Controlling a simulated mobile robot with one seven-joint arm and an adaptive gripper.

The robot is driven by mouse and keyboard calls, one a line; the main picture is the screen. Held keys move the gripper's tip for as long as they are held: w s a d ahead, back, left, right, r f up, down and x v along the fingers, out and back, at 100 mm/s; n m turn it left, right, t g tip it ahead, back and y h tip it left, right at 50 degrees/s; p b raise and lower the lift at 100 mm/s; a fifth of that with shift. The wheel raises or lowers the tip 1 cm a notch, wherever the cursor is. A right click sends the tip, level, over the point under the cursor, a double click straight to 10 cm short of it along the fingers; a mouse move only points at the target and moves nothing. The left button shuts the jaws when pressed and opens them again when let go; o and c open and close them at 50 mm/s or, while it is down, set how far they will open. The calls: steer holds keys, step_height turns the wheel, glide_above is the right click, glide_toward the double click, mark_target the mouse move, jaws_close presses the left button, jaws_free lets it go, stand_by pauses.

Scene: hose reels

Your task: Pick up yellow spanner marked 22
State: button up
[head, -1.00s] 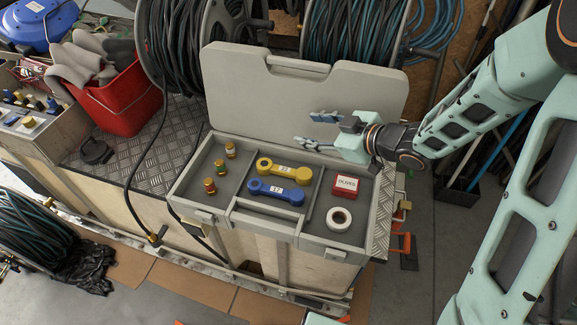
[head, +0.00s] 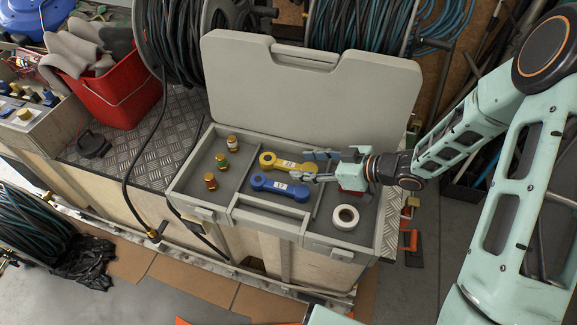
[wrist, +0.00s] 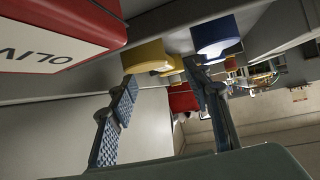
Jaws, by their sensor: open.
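The yellow spanner (head: 271,160) lies in the middle compartment of the open grey case, above the blue spanner (head: 262,184) in the head view. It has a small white label, too small to read surely. My gripper (head: 303,166) is open and empty at the yellow spanner's right end, its fingers pointing left and hiding part of that end. In the wrist view the yellow end (wrist: 147,56) shows just beyond the fingertips of my gripper (wrist: 163,84), nearer the left finger. The blue end (wrist: 216,35) is by the right finger. I cannot tell whether anything touches.
A red box marked OLIVES (wrist: 55,35) lies close beside the fingers; in the head view my gripper partly covers it.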

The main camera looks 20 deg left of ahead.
mark_target(291, 164)
steer(key=x, duration=0.4)
steer(key=shift+a+f, duration=0.1)
steer(key=shift+a, duration=0.25)
jaws_close()
